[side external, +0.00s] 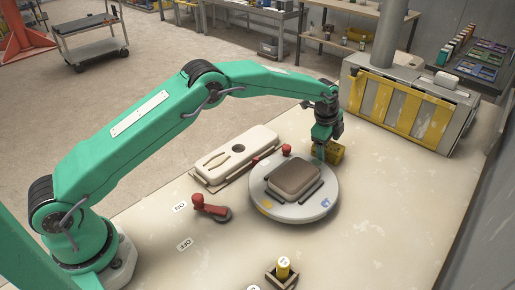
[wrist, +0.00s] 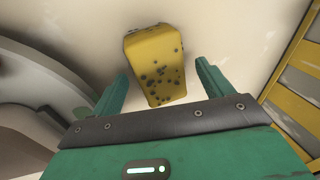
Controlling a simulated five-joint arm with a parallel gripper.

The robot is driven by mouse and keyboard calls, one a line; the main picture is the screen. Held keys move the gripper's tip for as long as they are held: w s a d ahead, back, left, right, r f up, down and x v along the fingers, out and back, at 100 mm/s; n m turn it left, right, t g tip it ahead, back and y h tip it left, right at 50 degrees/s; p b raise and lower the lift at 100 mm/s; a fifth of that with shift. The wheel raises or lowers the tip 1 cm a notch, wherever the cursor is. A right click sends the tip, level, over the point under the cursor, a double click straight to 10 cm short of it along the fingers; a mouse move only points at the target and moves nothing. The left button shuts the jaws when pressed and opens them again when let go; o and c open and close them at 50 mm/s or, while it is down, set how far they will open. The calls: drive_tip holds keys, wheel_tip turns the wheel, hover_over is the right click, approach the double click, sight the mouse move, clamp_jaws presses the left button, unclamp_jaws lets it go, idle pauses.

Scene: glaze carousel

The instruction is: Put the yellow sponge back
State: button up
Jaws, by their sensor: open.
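The yellow sponge (side external: 337,153) sits on the table just behind the round turntable, partly hidden by my gripper in the side view. In the wrist view the sponge (wrist: 154,62) is a yellow block with dark pores. My gripper (side external: 324,150) is open and pointed down at it. In the wrist view my gripper's fingers (wrist: 160,88) are on either side of the sponge's near end, with a gap on both sides. The sponge's far end extends beyond the fingertips.
A grey cabinet with yellow bars (side external: 400,110) is behind right. A wooden holder (side external: 273,280) is at the front.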

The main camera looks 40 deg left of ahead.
drive_tip(key=v, duration=1.1)
drive_tip(key=shift+r, duration=0.4)
drive_tip(key=shift+s, duration=0.1)
drive_tip(key=s+a+r+n+t, duration=0.1)
drive_tip(key=s+a+r+n, duration=0.35)
drive_tip(key=s+r, duration=0.45)
drive_tip(key=s+a+r+n, duration=0.45)
drive_tip(key=s+r, duration=0.25)
drive_tip(key=s, duration=0.3)
drive_tip(key=s+a+f+n, duration=0.1)
drive_tip(key=s+n, duration=0.1)
drive_tip(key=s, duration=0.5)
drive_tip(key=s+a+f+n+t, duration=0.1)
drive_tip(key=s+a+f+n, duration=0.1)
drive_tip(key=s, duration=0.6)
drive_tip(key=s+a+f+n, duration=0.2)
drive_tip(key=s+n, duration=0.1)
drive_tip(key=s, duration=0.4)
drive_tip(key=shift+s+a+n+t+y, duration=0.15)
drive_tip(key=shift+s+n+t+y, duration=0.15)
drive_tip(key=shift+n, duration=0.1)
